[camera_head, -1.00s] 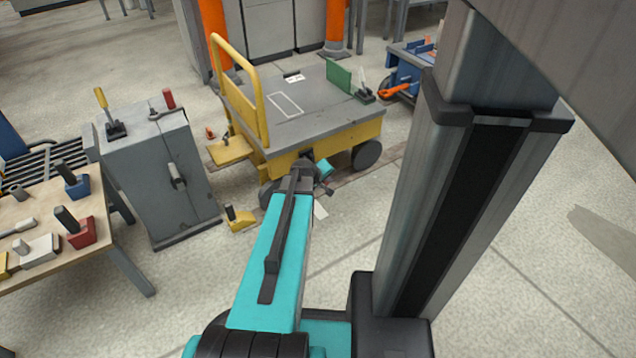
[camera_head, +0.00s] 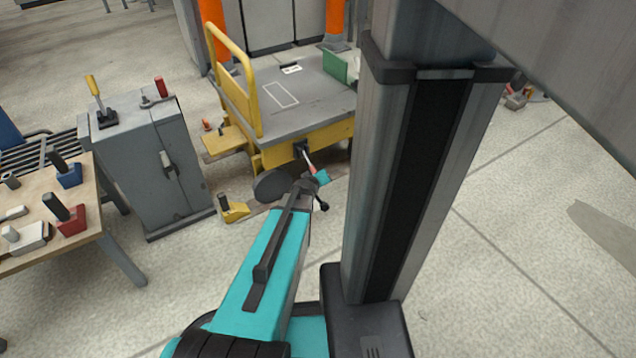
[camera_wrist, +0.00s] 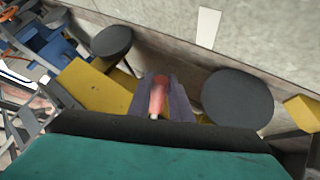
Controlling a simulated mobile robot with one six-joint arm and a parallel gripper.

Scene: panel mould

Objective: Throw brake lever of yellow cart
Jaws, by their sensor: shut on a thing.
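The yellow cart (camera_head: 305,137) stands beyond my arm, with a grey deck and a yellow push rail. Its brake lever (camera_head: 308,160) comes out of a dark mount on the near side and slants down to the right, ending in a red grip. My gripper (camera_head: 318,178) is at that red end. In the wrist view my gripper (camera_wrist: 168,98) is shut on the lever's red grip (camera_wrist: 157,92), one finger on each side. The cart's yellow body (camera_wrist: 90,88) and dark wheels also show there. My arm and column hide part of the cart.
A grey cabinet (camera_head: 158,165) with a yellow-handled lever on top stands left of the cart. A workbench (camera_head: 88,218) with several lever blocks is at the left. A yellow pedal block (camera_head: 233,211) lies near the cart's wheel.

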